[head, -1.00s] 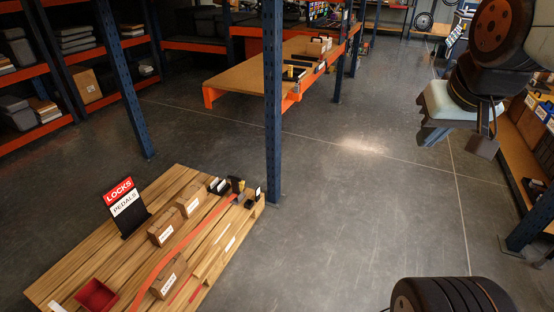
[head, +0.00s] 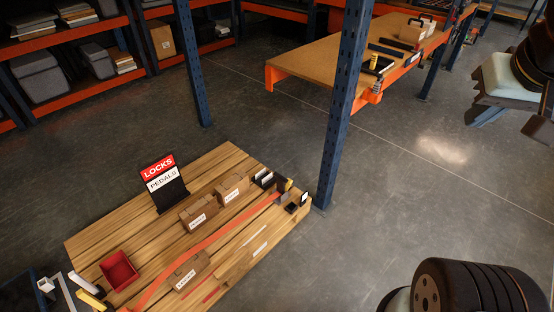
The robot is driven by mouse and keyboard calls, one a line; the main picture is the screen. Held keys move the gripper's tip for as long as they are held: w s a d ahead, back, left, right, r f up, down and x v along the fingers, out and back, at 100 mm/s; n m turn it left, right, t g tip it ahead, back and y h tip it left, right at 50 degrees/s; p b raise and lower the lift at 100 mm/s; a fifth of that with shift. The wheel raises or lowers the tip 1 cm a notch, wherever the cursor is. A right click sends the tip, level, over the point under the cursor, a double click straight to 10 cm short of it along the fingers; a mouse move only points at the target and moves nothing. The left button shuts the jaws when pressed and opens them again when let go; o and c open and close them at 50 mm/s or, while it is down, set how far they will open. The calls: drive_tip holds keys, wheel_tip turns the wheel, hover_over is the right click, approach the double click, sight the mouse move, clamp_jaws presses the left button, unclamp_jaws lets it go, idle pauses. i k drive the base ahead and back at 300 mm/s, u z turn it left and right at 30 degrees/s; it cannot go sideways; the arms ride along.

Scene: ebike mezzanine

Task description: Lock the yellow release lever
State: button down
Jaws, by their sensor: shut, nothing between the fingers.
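I cannot tell which yellow part is the release lever. A small yellow piece (head: 91,300) lies beside a white piece (head: 84,282) at the bottom left, beside the pallet. Another small yellow item (head: 373,63) stands at the near edge of the workbench (head: 330,52), above an orange fitting (head: 377,87). A third yellowish bit (head: 289,184) shows at the pallet's right corner, at the end of a red strap. My gripper (head: 485,119) hangs at the right edge in the head view, shut and empty, over open floor and apart from all of these.
A wooden pallet (head: 105,238) holds cardboard boxes (head: 199,212), a red bin (head: 119,271), a red strap (head: 180,262) and a LOCKS/PEDALS sign (head: 161,175). A blue post (head: 345,110) stands between pallet and bench. Shelving fills the back left. The floor (head: 430,200) on the right is clear.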

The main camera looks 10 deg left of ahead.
sight(289, 185)
drive_tip(key=u, duration=0.2)
drive_tip(key=i, duration=0.6)
drive_tip(key=u, duration=0.45)
drive_tip(key=k, duration=0.85)
drive_tip(key=u, duration=0.2)
drive_tip(key=i, duration=1)
drive_tip(key=z, duration=0.1)
